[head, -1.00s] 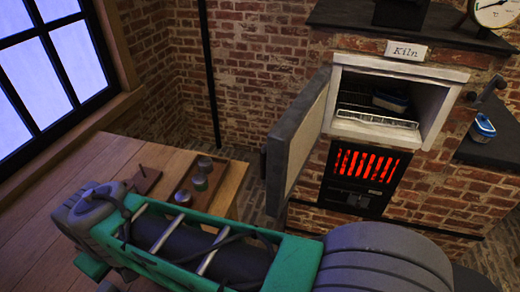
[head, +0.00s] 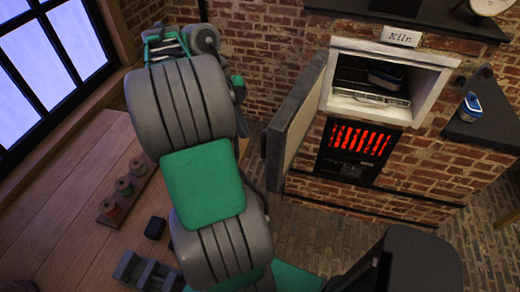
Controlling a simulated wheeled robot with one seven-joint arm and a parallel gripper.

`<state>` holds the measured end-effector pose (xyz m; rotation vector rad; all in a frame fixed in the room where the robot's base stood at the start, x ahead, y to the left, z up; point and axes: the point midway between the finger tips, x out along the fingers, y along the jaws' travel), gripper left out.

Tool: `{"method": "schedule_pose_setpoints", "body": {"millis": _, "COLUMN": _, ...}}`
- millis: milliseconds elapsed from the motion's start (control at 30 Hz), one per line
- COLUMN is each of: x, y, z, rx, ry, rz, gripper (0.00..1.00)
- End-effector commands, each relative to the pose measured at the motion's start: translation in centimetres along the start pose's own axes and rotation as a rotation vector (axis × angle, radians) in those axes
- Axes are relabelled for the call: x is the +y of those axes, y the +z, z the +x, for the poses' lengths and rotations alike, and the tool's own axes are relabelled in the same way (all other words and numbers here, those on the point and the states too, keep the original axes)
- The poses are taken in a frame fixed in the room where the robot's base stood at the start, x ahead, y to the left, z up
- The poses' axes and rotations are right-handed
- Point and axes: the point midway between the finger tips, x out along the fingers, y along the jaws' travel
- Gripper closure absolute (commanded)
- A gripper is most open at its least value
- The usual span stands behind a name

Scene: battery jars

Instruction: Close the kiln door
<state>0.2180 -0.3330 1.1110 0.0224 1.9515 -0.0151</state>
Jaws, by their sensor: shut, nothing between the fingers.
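The kiln (head: 340,103) is a white-framed chamber set in brickwork, under a "Kiln" sign. Its door (head: 303,122) is hinged on the left side of the opening and stands wide open, swung out toward me.
A second blue-trimmed container (head: 470,107) stands on a dark ledge (head: 490,133) right of the kiln. A red-glowing grate (head: 358,140) is below the chamber. A wooden table (head: 70,215) at left holds a rack of spools (head: 123,187). Brick floor is clear before the kiln.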

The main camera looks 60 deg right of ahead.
Motion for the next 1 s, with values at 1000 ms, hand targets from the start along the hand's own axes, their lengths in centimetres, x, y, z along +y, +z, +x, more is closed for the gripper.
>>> {"method": "schedule_pose_setpoints", "body": {"millis": 1000, "x": 0.1, "y": -4.5, "z": 6.0, "rx": -0.002, "ry": -0.008, "rz": -0.018, "gripper": 1.0}}
